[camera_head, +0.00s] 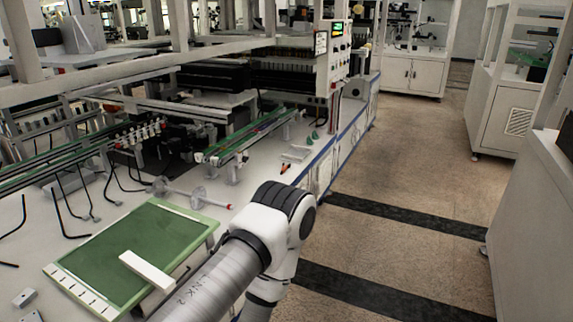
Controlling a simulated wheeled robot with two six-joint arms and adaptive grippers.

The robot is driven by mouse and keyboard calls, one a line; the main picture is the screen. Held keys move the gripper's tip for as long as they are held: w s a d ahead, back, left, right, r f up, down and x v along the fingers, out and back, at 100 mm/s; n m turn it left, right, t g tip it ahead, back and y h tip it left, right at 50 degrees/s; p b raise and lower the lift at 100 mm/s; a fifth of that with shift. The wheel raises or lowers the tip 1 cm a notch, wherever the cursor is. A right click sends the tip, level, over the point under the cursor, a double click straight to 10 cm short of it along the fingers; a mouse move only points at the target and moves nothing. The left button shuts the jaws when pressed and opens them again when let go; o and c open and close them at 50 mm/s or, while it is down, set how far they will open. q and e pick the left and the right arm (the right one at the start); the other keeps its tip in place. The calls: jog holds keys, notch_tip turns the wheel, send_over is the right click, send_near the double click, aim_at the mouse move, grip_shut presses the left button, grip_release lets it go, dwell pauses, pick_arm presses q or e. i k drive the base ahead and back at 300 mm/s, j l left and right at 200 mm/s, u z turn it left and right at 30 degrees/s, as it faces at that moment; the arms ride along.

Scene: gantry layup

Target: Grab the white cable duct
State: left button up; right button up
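A short white bar, which looks like the white cable duct (147,270), lies at a slant across the lower right part of a green panel (125,238). The panel has a pale green rim and lies on the light worktop at the lower left. One of my arms, grey and white, enters from the bottom and bends just right of the panel. Neither of my grippers shows in this view, so I cannot see whether either one is open or shut. The bar appears free of any gripper.
Black bent rods (66,215) and small metal blocks (25,297) lie on the worktop left of the panel. A shaft with discs (190,192) lies behind it. A green-edged conveyor rail (250,135) stands further back. The floor (420,210) to the right is clear.

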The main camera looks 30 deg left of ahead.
aim_at(164, 283)
jog(key=i+u, duration=0.35)
jog(key=i+l+u, duration=0.55)
jog(key=i+u, duration=0.2)
jog(key=i+l+u, duration=0.2)
jog(key=u, duration=0.2)
jog(key=i+l+u, duration=0.3)
jog(key=u, duration=0.15)
jog(key=i+l+u, duration=0.15)
jog(key=l+u, duration=0.25)
jog(key=i+l+u, duration=0.1)
jog(key=l+u, duration=0.3)
jog(key=i+j, duration=0.15)
jog(key=i, duration=0.2)
